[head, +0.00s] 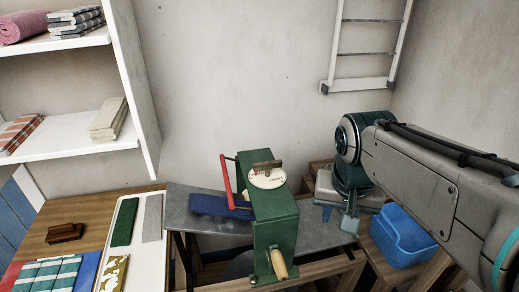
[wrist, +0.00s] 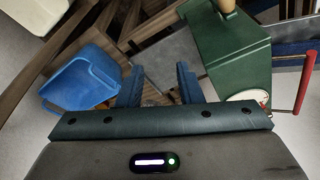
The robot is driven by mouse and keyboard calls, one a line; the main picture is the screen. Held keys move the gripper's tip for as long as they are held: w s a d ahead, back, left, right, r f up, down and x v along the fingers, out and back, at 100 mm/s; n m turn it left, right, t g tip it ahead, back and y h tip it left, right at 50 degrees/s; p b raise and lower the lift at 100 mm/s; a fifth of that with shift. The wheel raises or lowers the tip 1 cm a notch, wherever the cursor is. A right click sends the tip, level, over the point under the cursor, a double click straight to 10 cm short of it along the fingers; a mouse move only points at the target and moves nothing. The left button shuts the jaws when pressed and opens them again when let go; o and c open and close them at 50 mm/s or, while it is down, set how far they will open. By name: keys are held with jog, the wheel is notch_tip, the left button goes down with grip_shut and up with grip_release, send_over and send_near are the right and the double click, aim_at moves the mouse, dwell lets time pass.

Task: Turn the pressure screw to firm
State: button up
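The pressure screw (head: 267,166) is a brownish bar on top of a green machine box (head: 275,225), set over a round white dial (head: 268,179). The dial has small markings that I cannot read, so the setting is unclear. In the wrist view the green box (wrist: 225,50) is at the upper right, and the dial (wrist: 248,106) is partly hidden behind my gripper's body. My gripper (head: 339,216) is to the right of the box, pointing down, apart from the screw. Its two blue fingers (wrist: 160,85) are spread with nothing between them.
A red lever (head: 225,182) stands on the box's left and a wooden crank handle (head: 279,264) at its front. A blue tub (head: 398,236) is at the right. A tray with cloths (head: 152,262) lies on the left table. A ladder (head: 366,50) hangs behind.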

jog(key=w+a+r+m, duration=0.2)
jog(key=w+a+r, duration=0.15)
jog(key=w, duration=0.25)
notch_tip(320, 180, up, 7)
jog(key=m+g+h+b, duration=0.1)
jog(key=m+h, duration=0.3)
jog(key=m, duration=0.7)
send_over(268, 162)
jog(key=s+a, duration=0.2)
jog(key=a, duration=0.4)
jog(key=x, duration=1.3)
jog(key=shift+d+f, duration=0.2)
jog(key=shift+f, duration=0.05)
grip_shut()
